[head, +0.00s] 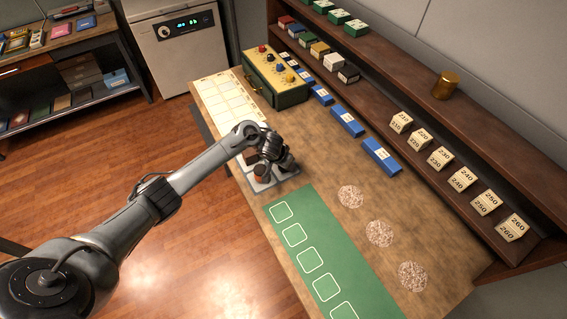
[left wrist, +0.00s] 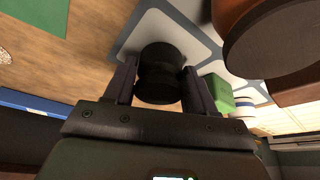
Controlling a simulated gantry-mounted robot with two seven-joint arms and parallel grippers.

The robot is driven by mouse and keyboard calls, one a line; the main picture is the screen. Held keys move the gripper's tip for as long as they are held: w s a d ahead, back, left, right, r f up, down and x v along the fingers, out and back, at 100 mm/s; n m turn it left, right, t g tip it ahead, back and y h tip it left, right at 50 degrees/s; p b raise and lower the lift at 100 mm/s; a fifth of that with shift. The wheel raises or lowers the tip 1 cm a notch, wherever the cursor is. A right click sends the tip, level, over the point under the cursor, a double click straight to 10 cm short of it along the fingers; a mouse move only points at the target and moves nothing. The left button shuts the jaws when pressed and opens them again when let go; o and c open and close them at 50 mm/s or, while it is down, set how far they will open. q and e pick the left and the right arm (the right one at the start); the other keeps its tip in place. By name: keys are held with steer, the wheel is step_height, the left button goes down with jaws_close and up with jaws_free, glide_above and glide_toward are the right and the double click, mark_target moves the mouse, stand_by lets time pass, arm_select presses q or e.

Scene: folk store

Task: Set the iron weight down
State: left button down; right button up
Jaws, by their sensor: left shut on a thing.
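The iron weight (left wrist: 160,78), a dark, round, waisted piece, sits between the two fingers of my left gripper (left wrist: 159,88) in the left wrist view. The gripper is shut on it. Beneath it is a grey mat with pale outlined squares (left wrist: 135,38); I cannot tell whether the weight touches it. In the head view my left gripper (head: 277,163) is low over this grey mat (head: 262,186), on the table's near left side. The gripper largely hides the weight there. My right gripper is not in view.
A large brown round-ended object (left wrist: 272,42) and a green block (left wrist: 217,94) stand close to the gripper. The green mat with white squares (head: 325,262) lies to the right. A green case (head: 275,80) stands behind; blue boxes (head: 347,121) line the shelf side.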

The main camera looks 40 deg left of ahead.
arm_select(q)
steer(key=c, duration=0.8)
jaws_free()
steer(key=shift+f, duration=0.15)
steer(key=o, duration=0.4)
steer(key=shift+o, duration=0.2)
steer(key=p+v, duration=0.5)
steer(key=v, duration=0.6)
steer(key=s+d+f+m+t, duration=0.2)
steer(key=s+d+f+m, duration=0.1)
steer(key=s+d, duration=1)
steer(key=s+d+r+g, duration=0.1)
steer(key=s+r, duration=0.1)
steer(key=s, duration=0.5)
steer(key=s+d+r+g, duration=0.1)
steer(key=s+r, duration=0.2)
steer(key=s, duration=0.5)
steer(key=shift+d+g+h, duration=0.2)
steer(key=shift+g+h, duration=0.1)
steer(key=shift+g, duration=0.1)
